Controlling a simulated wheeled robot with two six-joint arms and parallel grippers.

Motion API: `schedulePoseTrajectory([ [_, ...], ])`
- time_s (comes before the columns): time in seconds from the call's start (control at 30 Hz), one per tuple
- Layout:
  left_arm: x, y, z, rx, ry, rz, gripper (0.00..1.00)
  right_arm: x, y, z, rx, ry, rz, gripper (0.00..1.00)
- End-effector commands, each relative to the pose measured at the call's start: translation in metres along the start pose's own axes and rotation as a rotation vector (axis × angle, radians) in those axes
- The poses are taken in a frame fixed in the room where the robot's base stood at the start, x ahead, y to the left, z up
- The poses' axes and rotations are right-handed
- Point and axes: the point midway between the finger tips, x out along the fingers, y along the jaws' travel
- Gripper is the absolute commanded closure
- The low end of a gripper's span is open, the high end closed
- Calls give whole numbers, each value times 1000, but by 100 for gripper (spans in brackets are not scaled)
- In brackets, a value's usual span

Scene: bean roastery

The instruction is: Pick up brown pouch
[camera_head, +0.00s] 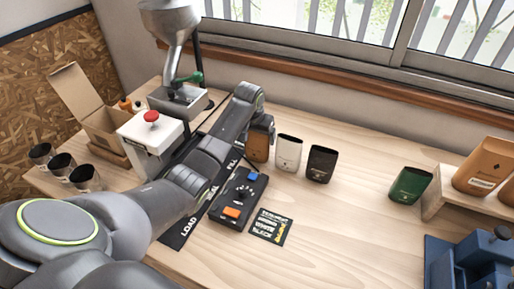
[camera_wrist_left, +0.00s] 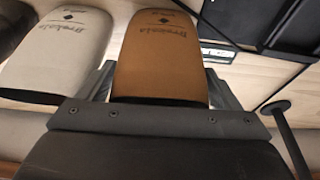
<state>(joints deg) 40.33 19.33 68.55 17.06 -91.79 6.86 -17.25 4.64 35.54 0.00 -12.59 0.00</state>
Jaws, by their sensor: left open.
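The brown pouch (camera_head: 259,143) stands on the wooden table, partly hidden behind my left arm in the head view. In the left wrist view the brown pouch (camera_wrist_left: 160,55) lies between the two fingers of my left gripper (camera_wrist_left: 160,90). The fingers are open, one on each side of it; whether they touch it I cannot tell. In the head view the left gripper (camera_head: 262,122) is at the top of the pouch, largely hidden by its own wrist. My right gripper is not in view.
A white pouch (camera_head: 288,153) stands close beside the brown one, then a black pouch (camera_head: 321,164). A green pouch (camera_head: 410,185) is farther right. A control box (camera_head: 239,201) and a card (camera_head: 270,227) lie in front. The table between the black and green pouches is clear.

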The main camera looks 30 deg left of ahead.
Motion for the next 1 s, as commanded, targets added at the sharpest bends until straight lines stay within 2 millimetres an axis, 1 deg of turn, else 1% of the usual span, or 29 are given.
schedulePoseTrajectory([
  [0.1,7,0,0,0,-1,-1,15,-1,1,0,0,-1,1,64],
  [0.33,8,0,0,0,0,-1,15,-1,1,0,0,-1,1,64],
  [0.37,8,0,0,0,0,-1,17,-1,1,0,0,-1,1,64],
  [0.63,8,0,0,0,0,-1,52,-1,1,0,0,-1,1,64],
  [0.87,7,0,0,0,1,-1,52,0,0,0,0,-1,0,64],
  [0.97,-1,0,-3,0,5,-1,52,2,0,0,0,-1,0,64],
  [1.0,-6,0,-5,0,5,-1,52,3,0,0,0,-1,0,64],
])
